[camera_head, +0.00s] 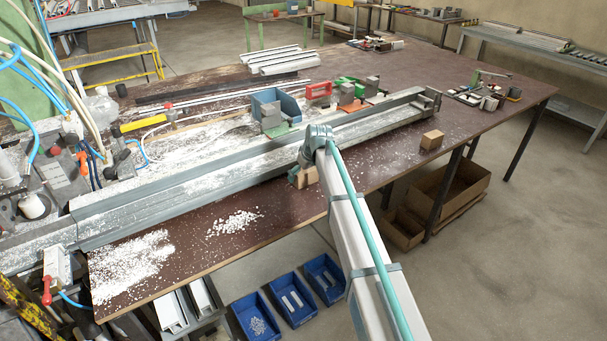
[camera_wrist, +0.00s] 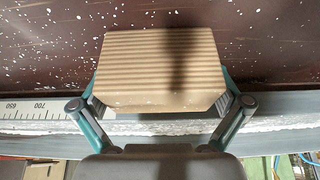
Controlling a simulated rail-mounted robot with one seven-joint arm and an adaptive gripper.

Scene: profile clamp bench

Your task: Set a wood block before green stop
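A wood block (camera_wrist: 160,70) fills the middle of the wrist view, with one finger of my gripper (camera_wrist: 161,100) against each side. In the head view my gripper (camera_head: 301,177) and this wood block (camera_head: 308,175) are at the front side of the long grey profile rail, over the table's front edge. I cannot tell whether the block touches the table. A second wood block (camera_head: 432,139) stands on the table to the right. A green piece (camera_head: 280,130) lies by the rail below a grey block, and more green pieces (camera_head: 347,84) stand behind the rail; which is the stop is unclear.
The long metal rail (camera_head: 205,170) crosses the table; a scale shows beside it in the wrist view (camera_wrist: 38,111). A blue bin (camera_head: 290,104) and a red-handled part (camera_head: 318,91) stand behind it. White chips (camera_head: 233,222) lie at the front left.

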